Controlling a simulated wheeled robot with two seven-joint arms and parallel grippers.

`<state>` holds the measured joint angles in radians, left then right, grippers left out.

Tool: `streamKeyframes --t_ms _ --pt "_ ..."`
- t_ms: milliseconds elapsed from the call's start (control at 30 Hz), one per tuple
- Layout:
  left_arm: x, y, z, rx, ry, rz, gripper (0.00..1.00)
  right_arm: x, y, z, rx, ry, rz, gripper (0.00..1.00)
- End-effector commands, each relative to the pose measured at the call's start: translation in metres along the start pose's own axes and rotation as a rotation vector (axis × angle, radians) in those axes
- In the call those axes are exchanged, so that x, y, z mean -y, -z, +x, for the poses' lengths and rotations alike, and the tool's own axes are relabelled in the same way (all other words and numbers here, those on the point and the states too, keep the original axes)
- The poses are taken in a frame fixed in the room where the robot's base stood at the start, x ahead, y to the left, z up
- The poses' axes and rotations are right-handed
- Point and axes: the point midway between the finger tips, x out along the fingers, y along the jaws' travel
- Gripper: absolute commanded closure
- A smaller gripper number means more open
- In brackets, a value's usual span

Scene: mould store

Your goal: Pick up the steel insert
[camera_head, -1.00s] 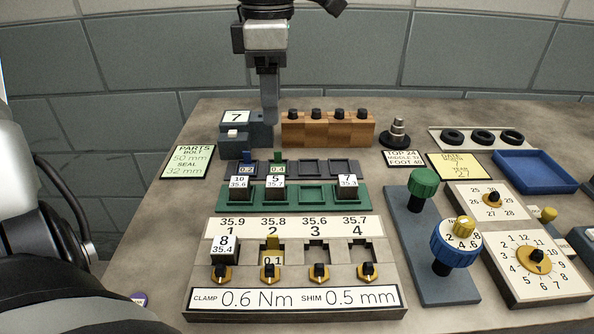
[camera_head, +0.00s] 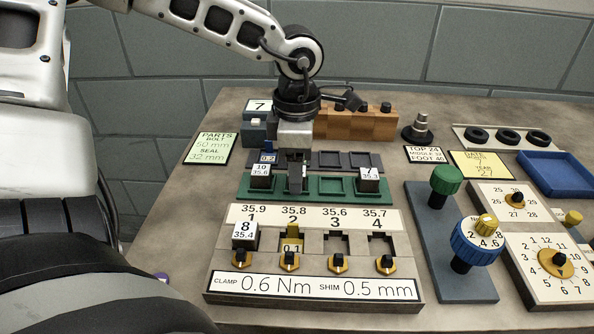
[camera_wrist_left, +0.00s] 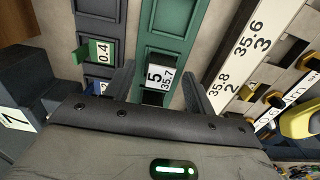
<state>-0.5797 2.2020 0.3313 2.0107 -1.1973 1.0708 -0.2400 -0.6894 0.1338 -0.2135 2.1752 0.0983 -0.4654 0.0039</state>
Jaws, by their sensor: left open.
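Steel inserts with number labels stand in the green tray (camera_head: 334,187). The insert labelled 10 / 35.6 (camera_head: 261,178) is at its left and the insert labelled 7 / 35.3 (camera_head: 369,181) at its right. My left gripper (camera_head: 293,186) is over the tray between them, pointing down, and hides the insert labelled 5 / 35.7 in the head view. In the left wrist view that insert (camera_wrist_left: 158,78) shows between the two open fingers, in its tray slot. I cannot tell whether the fingers touch it. Another insert labelled 8 / 35.4 (camera_head: 245,235) sits in slot 1 of the clamp fixture (camera_head: 313,260).
Behind the green tray is a dark shim tray (camera_head: 329,160) with a blue and a green shim. A wooden block (camera_head: 357,125) with black knobs stands at the back. At right is a base with green and blue knobs (camera_head: 445,180).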

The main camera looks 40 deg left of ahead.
Motion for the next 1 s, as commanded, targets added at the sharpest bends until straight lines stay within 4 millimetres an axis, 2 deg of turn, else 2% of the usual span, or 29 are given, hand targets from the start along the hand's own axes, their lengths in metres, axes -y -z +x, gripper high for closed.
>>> streamKeyframes --t_ms 267,400,467,833,1000 --pt "0.000 0.000 0.004 0.001 0.000 0.000 0.45 -0.001 -0.001 0.002 0.003 -0.001 -0.001 0.60" --pt "0.000 0.000 0.004 0.002 0.000 0.000 0.84 -0.001 -0.001 0.002 0.003 -0.001 -0.001 0.60" --pt "0.000 0.000 0.004 0.001 0.000 0.000 1.00 -0.001 -0.001 0.002 0.003 -0.001 -0.001 0.60" --pt "-0.001 -0.001 -0.001 0.003 -0.003 0.000 1.00 0.000 -0.003 0.000 0.008 0.000 0.002 0.60" --pt "-0.001 -0.001 -0.017 0.005 -0.005 0.000 1.00 0.000 -0.002 -0.001 0.008 -0.001 0.001 0.60"
